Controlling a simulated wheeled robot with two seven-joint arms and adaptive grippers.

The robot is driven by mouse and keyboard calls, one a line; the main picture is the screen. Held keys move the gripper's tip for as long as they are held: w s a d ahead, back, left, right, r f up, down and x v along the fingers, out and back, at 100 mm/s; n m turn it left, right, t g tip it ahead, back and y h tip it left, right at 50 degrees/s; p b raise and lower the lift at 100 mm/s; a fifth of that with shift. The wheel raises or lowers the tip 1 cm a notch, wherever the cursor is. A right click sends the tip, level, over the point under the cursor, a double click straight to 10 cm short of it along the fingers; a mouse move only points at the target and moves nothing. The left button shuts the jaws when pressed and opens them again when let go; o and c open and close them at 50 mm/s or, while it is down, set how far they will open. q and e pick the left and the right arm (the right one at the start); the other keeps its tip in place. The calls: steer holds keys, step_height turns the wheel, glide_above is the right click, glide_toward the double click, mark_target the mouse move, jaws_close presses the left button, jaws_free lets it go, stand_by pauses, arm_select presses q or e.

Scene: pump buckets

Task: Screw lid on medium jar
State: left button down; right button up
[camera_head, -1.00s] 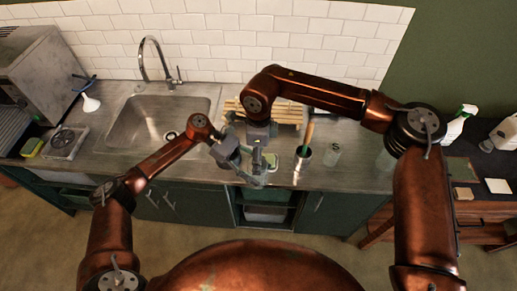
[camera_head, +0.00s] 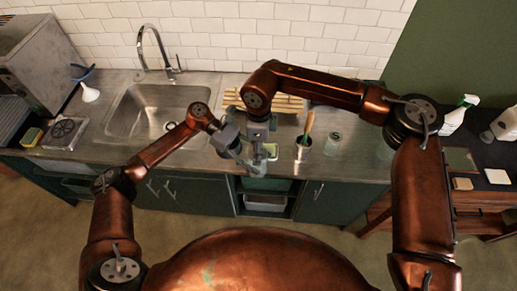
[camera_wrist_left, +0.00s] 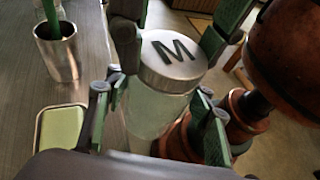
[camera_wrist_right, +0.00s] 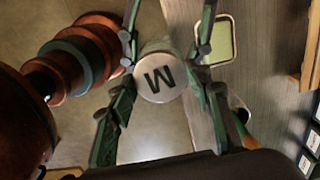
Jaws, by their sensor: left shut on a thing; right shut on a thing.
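The medium jar (camera_wrist_left: 150,112) is clear glass. Its silver lid (camera_wrist_left: 172,60), marked with a black M, sits at the jar's mouth; I cannot tell how tightly. The lid shows face-on in the right wrist view (camera_wrist_right: 160,78), where it hides most of the jar. My left gripper (camera_head: 238,150) is shut on the jar, with its green-padded fingers on either side of the glass. My right gripper (camera_head: 260,138) is shut at the lid, with its fingers on opposite sides of it. In the head view the grippers hide the jar and lid.
A green sponge in a tray (camera_head: 271,151) lies close beside the grippers. A metal cup (camera_head: 302,153) with an upright handle and a glass jar (camera_head: 333,144) stand to its right. A wooden rack (camera_head: 288,104) is behind, and the sink (camera_head: 150,112) is left.

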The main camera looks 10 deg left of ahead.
steer(key=c, duration=0.4)
steer(key=shift+o, duration=0.2)
steer(key=o, duration=1.4)
steer(key=shift+r, duration=0.1)
step_height(320, 180, up, 12)
steer(key=shift+w+f, duration=0.1)
steer(key=shift+w, duration=0.05)
